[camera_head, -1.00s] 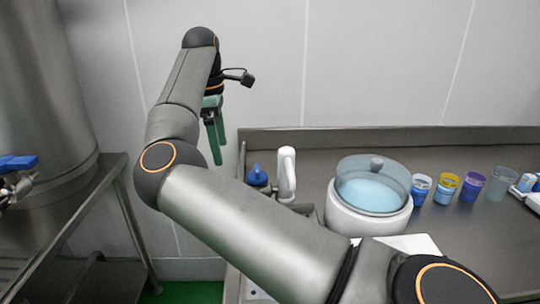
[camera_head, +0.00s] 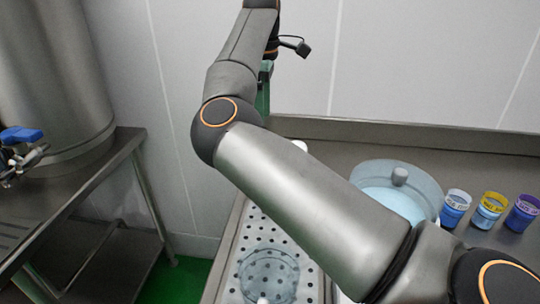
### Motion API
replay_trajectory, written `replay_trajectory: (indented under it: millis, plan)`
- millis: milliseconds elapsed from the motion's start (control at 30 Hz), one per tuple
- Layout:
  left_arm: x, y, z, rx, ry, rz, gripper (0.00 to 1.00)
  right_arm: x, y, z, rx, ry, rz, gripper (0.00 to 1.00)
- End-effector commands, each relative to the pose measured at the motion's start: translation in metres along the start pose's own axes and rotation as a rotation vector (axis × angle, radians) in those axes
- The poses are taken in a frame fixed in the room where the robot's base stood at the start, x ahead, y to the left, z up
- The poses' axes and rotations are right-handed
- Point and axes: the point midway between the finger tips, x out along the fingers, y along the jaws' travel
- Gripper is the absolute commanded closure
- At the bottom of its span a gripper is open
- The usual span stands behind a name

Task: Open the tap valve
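The tap valve's blue handle (camera_head: 20,134) is at the far left edge, on a metal tap (camera_head: 22,160) in front of a large steel tank (camera_head: 55,85). Part of the tap is cut off by the picture's edge. My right arm crosses the middle from the lower right, and its gripper (camera_head: 264,92) points down near the back wall, well to the right of the valve. Its green fingers are mostly hidden behind the arm, so their opening cannot be judged. My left gripper is not in view.
A steel table (camera_head: 125,143) stands below the tank. On the right, a steel counter (camera_head: 345,155) holds a glass-lidded pot (camera_head: 425,185) and printed cups (camera_head: 489,210). A clear round vessel (camera_head: 268,272) is on a perforated tray (camera_head: 232,296). Green floor shows between table and counter.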

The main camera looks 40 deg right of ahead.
Motion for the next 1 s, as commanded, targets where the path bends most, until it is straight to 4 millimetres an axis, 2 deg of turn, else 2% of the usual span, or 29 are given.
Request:
replay_trajectory:
  millis: [167, 400, 600, 800, 1000]
  plan:
    - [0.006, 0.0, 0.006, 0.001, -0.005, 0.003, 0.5, 0.029, 0.0, 0.001, 0.002, -0.005, -0.002, 0.06]
    - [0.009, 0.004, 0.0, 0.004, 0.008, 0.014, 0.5, 0.077, -0.001, 0.001, 0.001, -0.005, -0.002, 0.06]
    - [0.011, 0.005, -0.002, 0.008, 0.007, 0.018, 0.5, 0.108, -0.001, 0.0, 0.0, -0.003, -0.001, 0.06]
    - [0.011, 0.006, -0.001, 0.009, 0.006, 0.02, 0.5, 0.121, 0.0, 0.001, 0.001, -0.002, 0.0, 0.06]
    - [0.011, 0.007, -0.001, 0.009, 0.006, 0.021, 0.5, 0.122, 0.0, 0.001, 0.0, -0.001, 0.0, 0.06]
